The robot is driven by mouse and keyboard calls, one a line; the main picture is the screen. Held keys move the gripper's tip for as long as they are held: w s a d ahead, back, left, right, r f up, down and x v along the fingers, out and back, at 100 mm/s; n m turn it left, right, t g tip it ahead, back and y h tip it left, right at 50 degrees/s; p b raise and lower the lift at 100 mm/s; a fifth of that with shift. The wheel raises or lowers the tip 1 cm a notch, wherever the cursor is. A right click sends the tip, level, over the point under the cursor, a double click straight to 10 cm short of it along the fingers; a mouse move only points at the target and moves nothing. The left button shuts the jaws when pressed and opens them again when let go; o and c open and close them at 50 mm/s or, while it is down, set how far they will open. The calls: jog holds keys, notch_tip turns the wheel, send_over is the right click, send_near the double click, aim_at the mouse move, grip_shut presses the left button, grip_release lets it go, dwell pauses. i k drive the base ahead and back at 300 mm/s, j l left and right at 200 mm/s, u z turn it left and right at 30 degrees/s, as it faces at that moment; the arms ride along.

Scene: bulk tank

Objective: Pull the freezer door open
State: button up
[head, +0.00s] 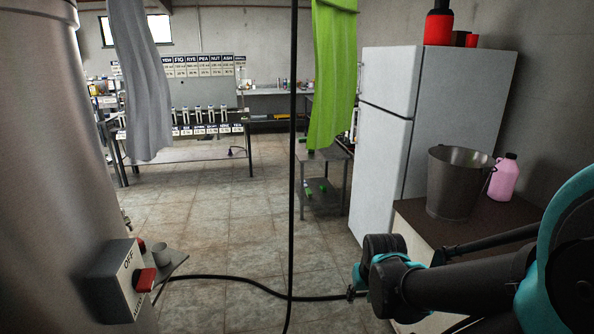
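A white fridge-freezer (455,100) stands against the right wall in the head view. Its upper freezer door (390,78) looks shut, with a dark seam below it and the larger lower door (378,165) beneath. A slim handle seems to run along the freezer door's left edge, but it is too small to make out well. My arm reaches in from the lower right. My gripper (356,284) is low in front of the fridge, apart from the freezer door. Its fingers are small, dark and partly hidden by my arm, so their opening does not show.
A brown-topped counter (415,222) before the fridge holds a metal bucket (455,185) and a pink jug (504,178). A steel tank (50,130) and an OFF switch box (118,280) stand left. A black hose (292,140) hangs mid-view beside a green cloth (333,70). Tiled floor lies open between.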

aim_at(390, 77)
jog(key=i+j, duration=0.2)
jog(key=i, duration=0.25)
jog(key=i+j, duration=0.2)
jog(key=i, duration=0.25)
jog(key=i+j, duration=0.2)
jog(key=i, duration=0.25)
jog(key=i+j, duration=0.25)
jog(key=i, duration=0.2)
jog(key=u, duration=0.05)
